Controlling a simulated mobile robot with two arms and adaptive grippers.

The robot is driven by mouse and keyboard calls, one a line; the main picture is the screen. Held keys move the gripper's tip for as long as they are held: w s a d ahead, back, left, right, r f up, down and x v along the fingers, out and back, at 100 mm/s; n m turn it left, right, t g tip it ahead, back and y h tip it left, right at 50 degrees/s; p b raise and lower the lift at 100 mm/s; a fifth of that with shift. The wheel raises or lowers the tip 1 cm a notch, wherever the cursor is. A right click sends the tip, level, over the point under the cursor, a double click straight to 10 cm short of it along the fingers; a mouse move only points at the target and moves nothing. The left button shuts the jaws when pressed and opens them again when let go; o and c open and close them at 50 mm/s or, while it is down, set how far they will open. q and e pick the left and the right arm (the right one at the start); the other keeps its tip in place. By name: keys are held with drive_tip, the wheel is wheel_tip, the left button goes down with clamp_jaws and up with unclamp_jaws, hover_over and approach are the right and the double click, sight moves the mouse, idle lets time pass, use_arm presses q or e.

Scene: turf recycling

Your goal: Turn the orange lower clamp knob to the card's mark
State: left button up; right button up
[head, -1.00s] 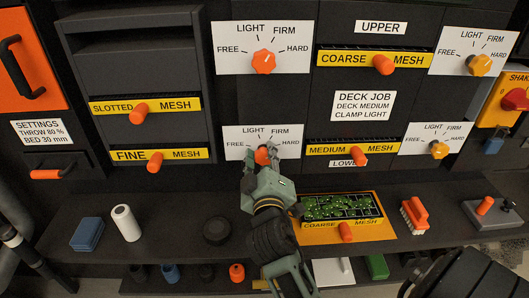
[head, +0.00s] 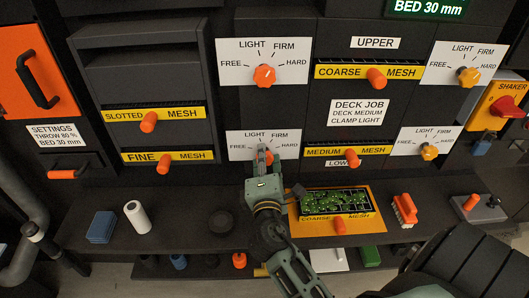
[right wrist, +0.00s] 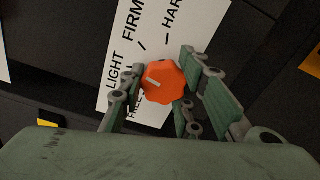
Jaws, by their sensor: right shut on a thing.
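The orange lower clamp knob (head: 267,153) sits on a white dial plate (head: 235,140) marked FREE, LIGHT, FIRM and HARD. My right gripper (head: 262,165) reaches it from below, partly covering it in the head view. In the right wrist view its fingers (right wrist: 160,92) are on both sides of the orange knob (right wrist: 165,78), shut on it. The knob's pale pointer line is turned roughly toward the word LIGHT; a finger partly hides that side of the scale. The job card (head: 361,112) reads DECK JOB, DECK MEDIUM, CLAMP LIGHT. My left gripper is out of view.
An upper orange knob (head: 264,75) and two yellow knobs, upper (head: 468,76) and lower (head: 429,152), have similar dials. The MEDIUM MESH drawer handle (head: 352,159) is right of my gripper. A COARSE MESH tray (head: 363,222) with green bits lies on the shelf below.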

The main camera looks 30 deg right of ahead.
drive_tip(key=n+p, duration=0.1)
drive_tip(key=n, duration=0.1)
drive_tip(key=r+n+p, duration=0.1)
drive_tip(key=n, duration=0.2)
drive_tip(key=shift+w+p, duration=0.1)
drive_tip(key=shift+p, duration=0.3)
drive_tip(key=shift+f, duration=0.1)
drive_tip(key=o, duration=0.8)
drive_tip(key=shift+o, duration=1.4)
drive_tip(key=shift+w+a+f, duration=0.1)
drive_tip(key=shift+f, duration=0.1)
